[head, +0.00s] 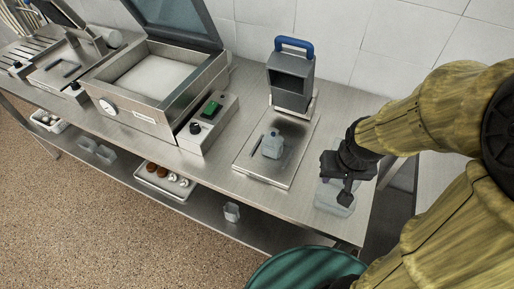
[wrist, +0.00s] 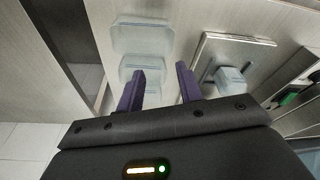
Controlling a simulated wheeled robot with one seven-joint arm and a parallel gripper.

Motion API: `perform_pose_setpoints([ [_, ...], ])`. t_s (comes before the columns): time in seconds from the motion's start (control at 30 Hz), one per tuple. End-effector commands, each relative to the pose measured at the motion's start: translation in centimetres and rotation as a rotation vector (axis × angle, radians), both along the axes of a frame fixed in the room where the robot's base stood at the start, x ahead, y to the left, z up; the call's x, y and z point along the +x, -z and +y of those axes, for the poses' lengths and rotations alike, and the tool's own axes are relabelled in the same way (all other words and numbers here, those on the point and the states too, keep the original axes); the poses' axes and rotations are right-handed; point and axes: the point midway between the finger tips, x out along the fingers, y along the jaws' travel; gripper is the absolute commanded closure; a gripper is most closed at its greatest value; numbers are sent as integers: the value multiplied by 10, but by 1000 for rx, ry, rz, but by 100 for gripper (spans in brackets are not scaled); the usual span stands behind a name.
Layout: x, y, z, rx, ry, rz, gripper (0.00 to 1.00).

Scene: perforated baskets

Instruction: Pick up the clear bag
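Clear, pale bag-like pieces (head: 334,203) lie at the right end of the steel table, below my gripper (head: 346,192). In the wrist view, one clear piece (wrist: 142,38) lies beyond the fingertips and another (wrist: 140,66) is nearer, partly behind the left finger. My gripper hides part of the clear pieces in the head view. I cannot tell whether the fingers touch them.
A metal plate (head: 248,166) to the left bears a small bluish container (head: 272,146) and a grey device with a blue handle (head: 290,78). An open-lidded steel machine (head: 155,85) stands farther left. The table's right edge is close by.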

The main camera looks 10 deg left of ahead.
Motion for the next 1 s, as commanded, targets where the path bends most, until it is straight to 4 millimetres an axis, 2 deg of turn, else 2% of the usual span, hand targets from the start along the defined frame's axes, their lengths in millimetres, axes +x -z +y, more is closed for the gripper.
perform_pose_setpoints([
  [0.4, 0, 0, 0, 0, 0, 0, 64],
  [0.57, -1, 4, 3, -9, -26, 22, 32],
  [0.7, -9, 20, 13, -56, -139, 116, 7],
  [0.87, -24, 49, 26, -188, -373, 298, 7],
  [1.0, -35, 70, 30, -358, -598, 455, 7],
])
